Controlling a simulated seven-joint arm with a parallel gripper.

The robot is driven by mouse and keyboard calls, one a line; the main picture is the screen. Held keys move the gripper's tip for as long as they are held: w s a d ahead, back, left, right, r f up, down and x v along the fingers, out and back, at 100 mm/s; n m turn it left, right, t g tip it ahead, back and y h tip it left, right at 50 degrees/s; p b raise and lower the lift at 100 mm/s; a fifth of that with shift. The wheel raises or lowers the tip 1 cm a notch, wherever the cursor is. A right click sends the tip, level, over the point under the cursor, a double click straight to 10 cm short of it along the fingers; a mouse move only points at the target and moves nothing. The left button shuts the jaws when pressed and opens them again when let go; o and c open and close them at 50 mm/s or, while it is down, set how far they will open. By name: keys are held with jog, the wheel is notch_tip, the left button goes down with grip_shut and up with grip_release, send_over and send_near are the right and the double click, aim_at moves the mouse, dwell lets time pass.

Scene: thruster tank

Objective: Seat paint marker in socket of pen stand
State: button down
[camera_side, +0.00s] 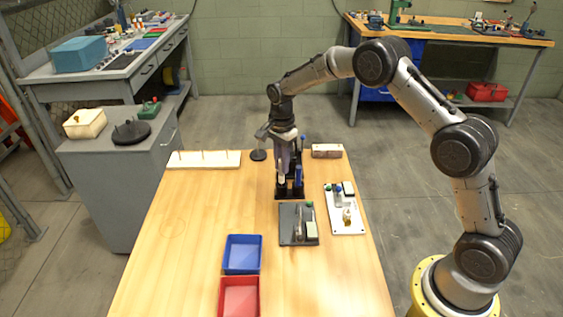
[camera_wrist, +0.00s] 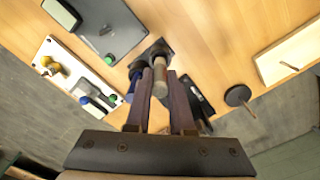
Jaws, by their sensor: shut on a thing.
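My gripper (camera_side: 283,165) is above the black pen stand (camera_side: 289,192) on the wooden table. In the wrist view, my gripper (camera_wrist: 162,103) is shut on a pale tan cylinder, the paint marker (camera_wrist: 160,76). The marker's far end points at the dark block of the pen stand (camera_wrist: 158,48). Whether its tip is inside a socket or just above it is hidden. A blue pen-like piece (camera_side: 299,174) stands upright at the stand, right beside the gripper. It also shows in the wrist view (camera_wrist: 130,88), left of the left finger.
A dark grey plate (camera_side: 289,236) and a white plate (camera_side: 334,225) with small parts lie close to the stand. Blue (camera_side: 242,240) and red (camera_side: 222,300) trays stand nearer. A white pegged board (camera_side: 185,165) lies left; a brown block (camera_side: 326,151) lies behind. The left tabletop is clear.

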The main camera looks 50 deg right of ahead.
jog(key=shift+f, duration=1.45)
dwell(0.6)
jog(key=c, duration=0.7)
grip_release()
notch_tip(320, 180, up, 18)
dwell(0.3)
dwell(0.5)
